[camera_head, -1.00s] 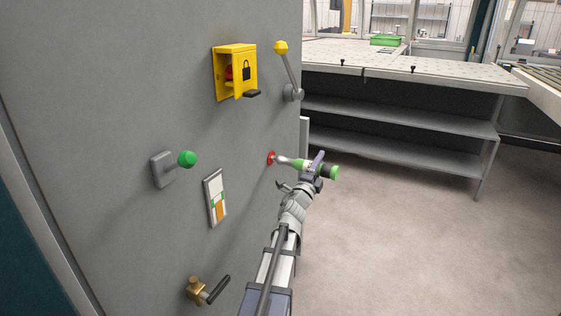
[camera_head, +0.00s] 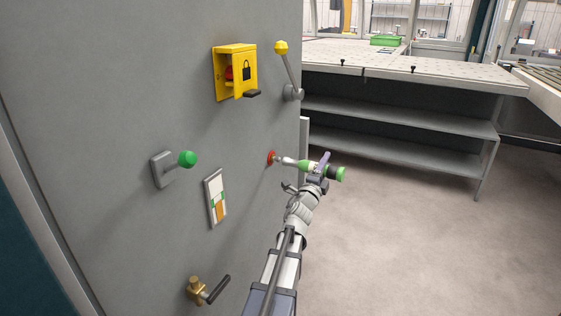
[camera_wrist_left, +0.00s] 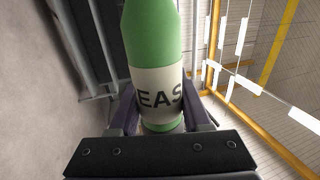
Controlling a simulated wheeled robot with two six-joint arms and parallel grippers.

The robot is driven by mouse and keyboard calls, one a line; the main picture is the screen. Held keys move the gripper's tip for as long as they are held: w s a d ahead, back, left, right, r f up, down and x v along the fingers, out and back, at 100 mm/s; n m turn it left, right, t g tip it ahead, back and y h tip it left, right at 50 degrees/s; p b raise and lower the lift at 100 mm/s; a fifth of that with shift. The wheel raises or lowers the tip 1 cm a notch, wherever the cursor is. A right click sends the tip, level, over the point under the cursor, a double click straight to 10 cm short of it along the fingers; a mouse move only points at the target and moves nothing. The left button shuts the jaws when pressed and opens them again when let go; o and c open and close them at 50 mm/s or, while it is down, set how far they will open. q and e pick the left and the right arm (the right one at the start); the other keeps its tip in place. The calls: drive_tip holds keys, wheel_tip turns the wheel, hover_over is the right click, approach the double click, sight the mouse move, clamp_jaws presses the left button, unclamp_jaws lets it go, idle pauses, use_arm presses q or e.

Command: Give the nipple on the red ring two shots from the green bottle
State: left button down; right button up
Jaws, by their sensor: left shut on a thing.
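The red ring (camera_head: 271,157) is on the grey panel, left of the bottle; the nipple at its middle is too small to make out. The green bottle (camera_head: 307,165) lies roughly level, its thin grey spout pointing left at the ring. The spout tip is at or just in front of the ring; I cannot tell whether it touches. My left gripper (camera_head: 318,172) is shut around the bottle's body. In the left wrist view the green bottle (camera_wrist_left: 150,40) shows a pale label reading "EAS" between the fingers. My right gripper is not in view.
The grey panel also carries a yellow lock box (camera_head: 235,73), a yellow-knobbed lever (camera_head: 288,72), a green knob (camera_head: 187,159), a gauge plate (camera_head: 216,198) and a brass valve (camera_head: 197,289). A perforated table (camera_head: 420,70) with shelves stands behind. The floor on the right is clear.

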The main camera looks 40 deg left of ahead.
use_arm(q)
drive_tip(key=shift+s+a, duration=0.2)
drive_tip(key=shift+a, duration=0.8)
idle(1.3)
drive_tip(key=shift+d, duration=0.1)
drive_tip(key=shift+w+d, duration=0.25)
drive_tip(key=shift+d, duration=0.7)
idle(0.4)
drive_tip(key=w+d, duration=0.1)
drive_tip(key=d, duration=0.6)
drive_tip(key=shift+w+d, duration=0.4)
wheel_tip(320, 180, up, 31)
drive_tip(key=p, duration=3.1)
